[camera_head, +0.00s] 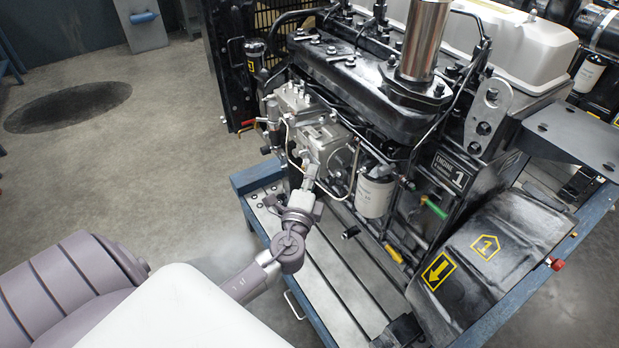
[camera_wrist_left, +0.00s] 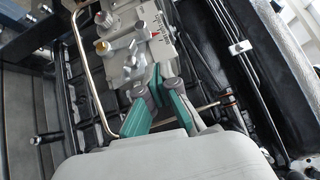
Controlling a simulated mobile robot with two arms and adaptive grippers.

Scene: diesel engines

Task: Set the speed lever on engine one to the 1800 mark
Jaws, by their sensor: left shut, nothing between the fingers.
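Engine one (camera_head: 452,172), black with a label reading ENGINE 1, stands on a blue-framed stand. A grey metal pump housing (camera_head: 325,140) is on its near side. My left gripper (camera_head: 309,176) is at the lower front of this housing, shut and empty. In the left wrist view, its teal fingers (camera_wrist_left: 161,82) come together close below the housing (camera_wrist_left: 125,45). A small plate with dark marks and a red mark (camera_wrist_left: 155,31) is just above the fingertips. I cannot make out the speed lever or read the 1800 mark. My right gripper is not in view.
A white filter (camera_head: 375,196) hangs right of my left gripper. A green handle (camera_head: 435,208) and a yellow handle (camera_head: 393,254) stick out from the engine's side. Thin metal pipes run around the housing. The floor (camera_head: 150,170) at left is open.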

